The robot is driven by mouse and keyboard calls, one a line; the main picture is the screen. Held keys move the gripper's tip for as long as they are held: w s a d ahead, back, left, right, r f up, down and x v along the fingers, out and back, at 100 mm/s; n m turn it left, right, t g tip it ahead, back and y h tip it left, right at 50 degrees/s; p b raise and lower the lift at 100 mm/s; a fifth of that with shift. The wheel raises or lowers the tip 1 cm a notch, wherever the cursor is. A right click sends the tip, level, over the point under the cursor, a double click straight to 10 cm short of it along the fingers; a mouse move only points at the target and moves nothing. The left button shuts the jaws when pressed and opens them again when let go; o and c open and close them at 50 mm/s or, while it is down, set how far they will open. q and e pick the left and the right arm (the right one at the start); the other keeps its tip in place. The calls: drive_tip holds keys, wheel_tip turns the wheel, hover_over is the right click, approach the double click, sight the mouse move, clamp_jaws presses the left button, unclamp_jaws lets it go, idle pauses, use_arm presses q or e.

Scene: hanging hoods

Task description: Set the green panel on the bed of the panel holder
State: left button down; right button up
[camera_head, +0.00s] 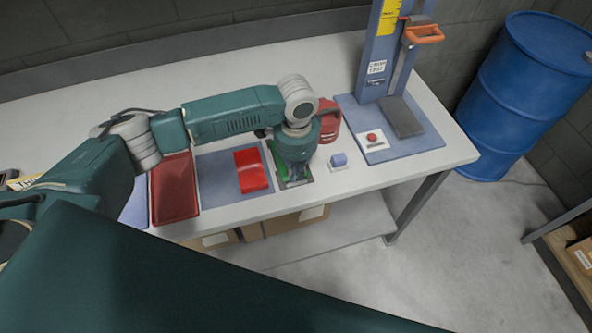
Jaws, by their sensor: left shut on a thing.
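My left gripper (293,180) points down at the front middle of the table, beside the blue mat. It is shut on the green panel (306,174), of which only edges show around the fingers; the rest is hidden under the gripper. I cannot tell whether the panel touches the surface below. A red block-like piece (250,172) lies on the blue mat (215,180) just left of the gripper. I cannot tell for certain which thing is the panel holder, and no bed is clearly visible. My right gripper is out of view.
A red tray (175,190) lies left of the mat. A red object (328,118) stands behind my gripper. A small light-blue block (338,160) and a blue press (378,65) with a red button (372,137) are to the right. The table's back is clear.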

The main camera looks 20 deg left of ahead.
use_arm(q)
drive_tip(key=shift+f, duration=0.45)
drive_tip(key=c, duration=1.8)
unclamp_jaws()
